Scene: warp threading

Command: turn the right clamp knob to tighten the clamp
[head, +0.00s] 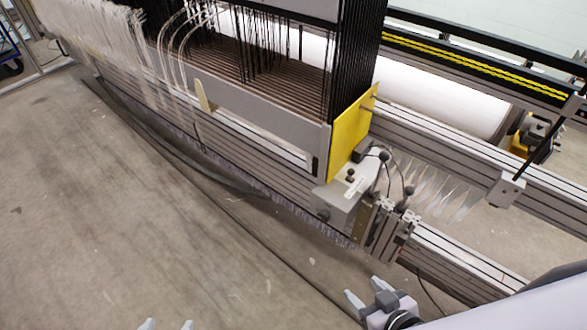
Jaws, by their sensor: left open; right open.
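A metal clamp assembly (390,233) stands at the right end of the loom's front beam (250,185). Small black knobs show around it: one (408,190) on top of the assembly and others on the grey box (340,205) to its left. I cannot tell for sure which is the right clamp knob, or how tight the clamp is. My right gripper (362,289) is open and empty, below and apart from the clamp assembly. My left gripper (167,325) shows only its two spread fingertips at the bottom edge, open and far from the clamp.
A yellow plate (350,133) stands behind the grey box. Dark warp threads (358,60) hang above, and loose white threads (100,40) hang at the upper left. A thin cable (415,285) hangs by the beam. The concrete floor (110,220) is mostly clear.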

